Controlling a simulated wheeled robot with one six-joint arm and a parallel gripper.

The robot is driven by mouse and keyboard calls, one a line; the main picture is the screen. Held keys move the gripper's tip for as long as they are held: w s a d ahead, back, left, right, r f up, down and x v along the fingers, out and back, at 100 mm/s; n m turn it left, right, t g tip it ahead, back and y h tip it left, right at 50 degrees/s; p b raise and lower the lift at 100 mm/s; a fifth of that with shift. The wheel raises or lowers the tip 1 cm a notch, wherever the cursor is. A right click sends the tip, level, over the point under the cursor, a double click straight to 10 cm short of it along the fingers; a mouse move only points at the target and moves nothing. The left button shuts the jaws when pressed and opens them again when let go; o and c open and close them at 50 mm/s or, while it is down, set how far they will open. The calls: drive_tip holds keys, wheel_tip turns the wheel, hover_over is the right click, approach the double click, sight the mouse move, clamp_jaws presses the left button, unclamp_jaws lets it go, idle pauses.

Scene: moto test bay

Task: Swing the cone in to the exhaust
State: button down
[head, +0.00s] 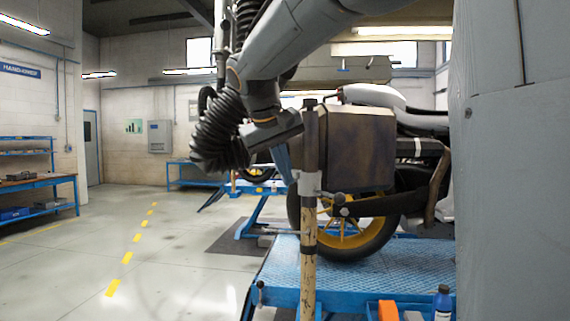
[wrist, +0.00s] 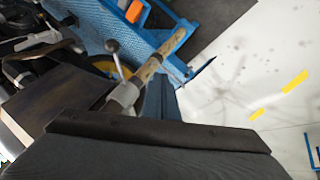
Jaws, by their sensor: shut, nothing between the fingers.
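A worn yellow-brown post (head: 309,245) stands in front of the motorcycle's rear wheel, with a pale clamp (head: 309,185) and a ball-ended lever (head: 340,198). A dark tube (head: 378,205) runs right from beside the clamp across the wheel; it may be the cone, but I cannot tell for sure. A bronze pipe (head: 437,188) at its right end may be the exhaust. My gripper (head: 284,160) is shut and empty, just left of the post's upper part. In the wrist view its blue fingers (wrist: 161,98) are close to the clamp (wrist: 126,95); I cannot tell if they touch.
A brown box (head: 358,148) sits right behind the post, close to my gripper. The motorcycle stands on a blue lift platform (head: 350,275). The floor to the left is clear.

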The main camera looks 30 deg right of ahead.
drive_tip(key=w+d+f+p, duration=0.1)
drive_tip(key=d+f+p, duration=0.1)
drive_tip(key=d+f, duration=0.3)
drive_tip(key=shift+w+d+p, duration=0.3)
drive_tip(key=shift+d, duration=0.25)
